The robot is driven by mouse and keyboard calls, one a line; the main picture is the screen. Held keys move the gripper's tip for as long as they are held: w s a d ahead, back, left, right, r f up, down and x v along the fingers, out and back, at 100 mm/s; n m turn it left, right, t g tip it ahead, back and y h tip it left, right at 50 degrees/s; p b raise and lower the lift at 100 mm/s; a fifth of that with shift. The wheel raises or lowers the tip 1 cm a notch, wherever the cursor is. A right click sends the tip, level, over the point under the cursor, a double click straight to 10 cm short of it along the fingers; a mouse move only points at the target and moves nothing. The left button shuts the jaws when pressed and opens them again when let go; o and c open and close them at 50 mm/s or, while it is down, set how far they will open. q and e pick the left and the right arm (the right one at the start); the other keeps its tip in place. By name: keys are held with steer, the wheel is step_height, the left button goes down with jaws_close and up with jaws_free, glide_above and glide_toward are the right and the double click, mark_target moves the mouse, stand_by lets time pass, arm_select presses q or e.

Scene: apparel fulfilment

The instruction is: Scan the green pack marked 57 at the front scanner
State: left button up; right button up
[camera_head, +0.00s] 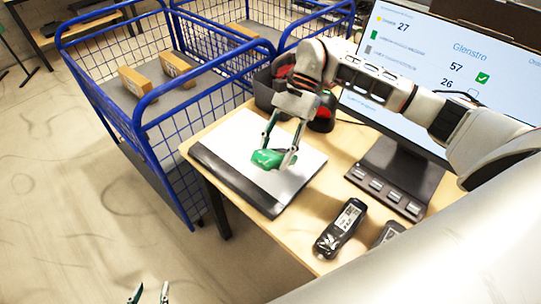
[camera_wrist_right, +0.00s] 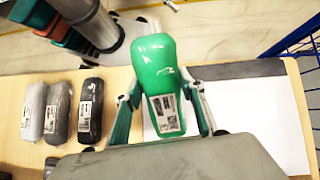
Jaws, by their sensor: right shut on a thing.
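The green pack (camera_head: 267,159) is held over the white pad (camera_head: 240,135) on the table. In the right wrist view the green pack (camera_wrist_right: 155,62) points away from the gripper, with a white printed label on its near end; the number is too small to read. My right gripper (camera_head: 280,153) is shut on it, one finger on each side; the right gripper (camera_wrist_right: 160,105) also shows in the wrist view. A red and black device (camera_head: 322,116), possibly a scanner, stands behind the pad. My left gripper (camera_head: 149,294) is open and empty at the bottom edge, over the floor.
A monitor (camera_head: 455,60) shows 57 with a green tick. Black packs (camera_head: 341,228) lie at the table's front right; the wrist view shows three grey to black packs (camera_wrist_right: 60,112). Blue wire carts (camera_head: 150,100) with cardboard boxes stand left. The floor at left is clear.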

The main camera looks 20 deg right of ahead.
steer(key=s+a+r+p, duration=0.3)
steer(key=s+a+r, duration=0.3)
steer(key=a+r, duration=0.1)
steer(key=shift+s+a+r, duration=0.15)
steer(key=shift+s+r, duration=0.15)
steer(key=shift+r, duration=0.2)
